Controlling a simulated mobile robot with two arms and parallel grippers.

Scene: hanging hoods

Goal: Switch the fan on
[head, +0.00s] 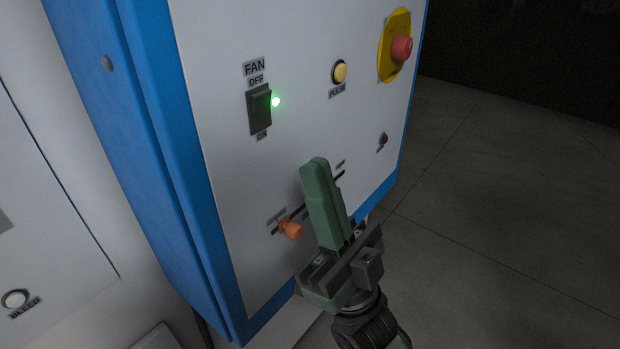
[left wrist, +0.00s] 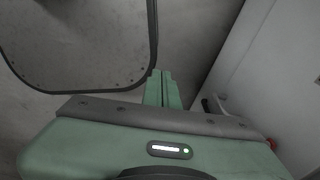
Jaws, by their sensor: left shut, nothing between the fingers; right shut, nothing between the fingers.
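The fan switch (head: 260,109) is a dark rocker on the white panel (head: 215,70), with FAN and OFF labels above it and an ON label below. A green light (head: 276,102) glows at its right edge. My right gripper (head: 315,163) is shut and empty, its green fingers pointing up in front of the panel, below and to the right of the switch and apart from it. My left gripper (left wrist: 160,75) shows only in the left wrist view, shut and empty, far from any switch I can make out.
An orange slider knob (head: 291,230) sits left of my right gripper, its slot partly hidden by the fingers. Open floor (head: 500,190) lies to the right.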

